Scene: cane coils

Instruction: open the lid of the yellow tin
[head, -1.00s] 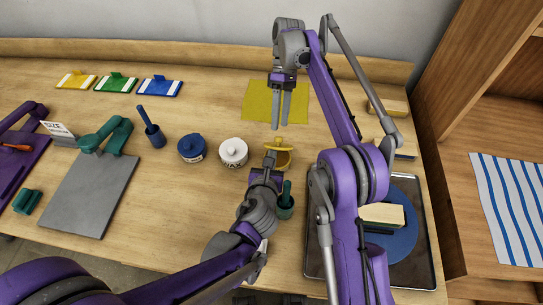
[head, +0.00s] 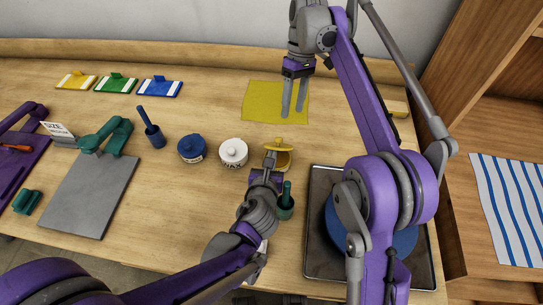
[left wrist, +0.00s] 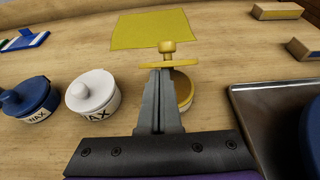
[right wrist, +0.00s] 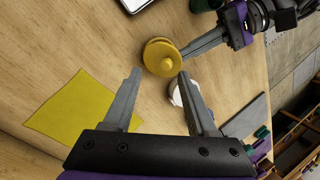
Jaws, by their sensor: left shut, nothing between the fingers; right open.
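The yellow tin (head: 286,160) stands right of the white wax tin. Its knobbed yellow lid (head: 279,144) shows at its far side; in the left wrist view the lid (left wrist: 168,63) sits above the tin body (left wrist: 184,88), but I cannot tell whether it rests on the rim. My left gripper (head: 270,156) is shut and empty, its fingertips (left wrist: 160,74) close against the lid's near edge. My right gripper (head: 292,110) is open and empty above the yellow cloth's right side. In the right wrist view the lid (right wrist: 160,56) lies beyond its fingers (right wrist: 158,75).
A white wax tin (head: 233,153) and a blue one (head: 191,149) stand to the left. A green cup (head: 286,207) is beside my left wrist. A metal tray (head: 318,240) lies at right. A yellow cloth (head: 262,100) lies flat behind the tins.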

